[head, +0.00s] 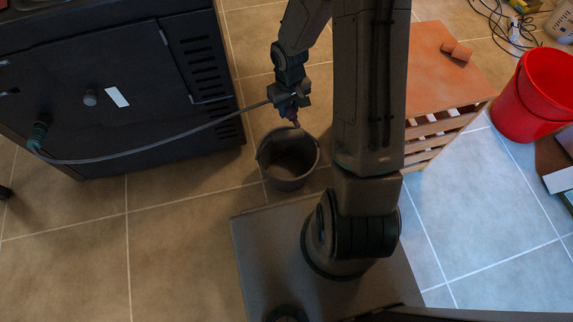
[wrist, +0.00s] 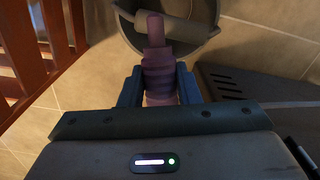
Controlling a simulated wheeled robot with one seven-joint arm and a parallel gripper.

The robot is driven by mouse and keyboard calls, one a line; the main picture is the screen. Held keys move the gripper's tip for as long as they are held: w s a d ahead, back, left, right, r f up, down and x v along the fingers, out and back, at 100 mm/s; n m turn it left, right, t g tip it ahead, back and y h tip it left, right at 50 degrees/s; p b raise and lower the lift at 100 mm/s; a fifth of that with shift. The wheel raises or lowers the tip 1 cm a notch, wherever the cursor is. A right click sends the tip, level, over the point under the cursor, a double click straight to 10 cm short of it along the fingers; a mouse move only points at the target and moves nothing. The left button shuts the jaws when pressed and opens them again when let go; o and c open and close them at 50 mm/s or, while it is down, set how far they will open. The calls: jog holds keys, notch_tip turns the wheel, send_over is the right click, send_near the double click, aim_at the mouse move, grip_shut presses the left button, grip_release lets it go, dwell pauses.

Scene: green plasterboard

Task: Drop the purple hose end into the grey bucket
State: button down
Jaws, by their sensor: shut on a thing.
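My gripper (head: 289,97) is shut on the purple hose end (head: 291,113), which points down over the grey bucket (head: 272,176). In the wrist view the purple hose end (wrist: 153,50) sits between the two fingers of my gripper (wrist: 158,84), with the grey bucket (wrist: 205,18) beyond its tip. The bucket stands upright on the tiled floor. Whether the tip is above or below the rim is hard to tell. The grey hose (head: 150,153) runs from the hose end left to a fitting on the dark cabinet.
The dark cabinet (head: 110,95) stands at the left. An orange-brown slatted crate (head: 440,65) is right of my arm, with a red bucket (head: 540,95) further right. Cables (head: 510,25) lie at the top right. Bare floor (head: 165,240) is at the lower left.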

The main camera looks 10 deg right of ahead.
jog(key=c, duration=1)
grip_release()
notch_tip(320, 180, up, 14)
jog(key=p, duration=0.6)
jog(key=shift+f, duration=0.15)
jog(key=s+r+m+t+p, duration=0.1)
jog(key=s+r+p, duration=0.4)
jog(key=r+p, duration=0.5)
jog(key=s+r+m+t+p, duration=0.1)
jog(key=s+r+p, duration=0.5)
jog(key=r, duration=1.6)
jog(key=s+r+m+p, duration=0.1)
jog(key=s+r+p, duration=0.4)
jog(key=r+p, duration=0.9)
notch_tip(320, 180, up, 3)
jog(key=shift+s+d+f+t+p, duration=0.2)
jog(key=shift+s+t+p, duration=0.1)
jog(key=shift+t, duration=0.1)
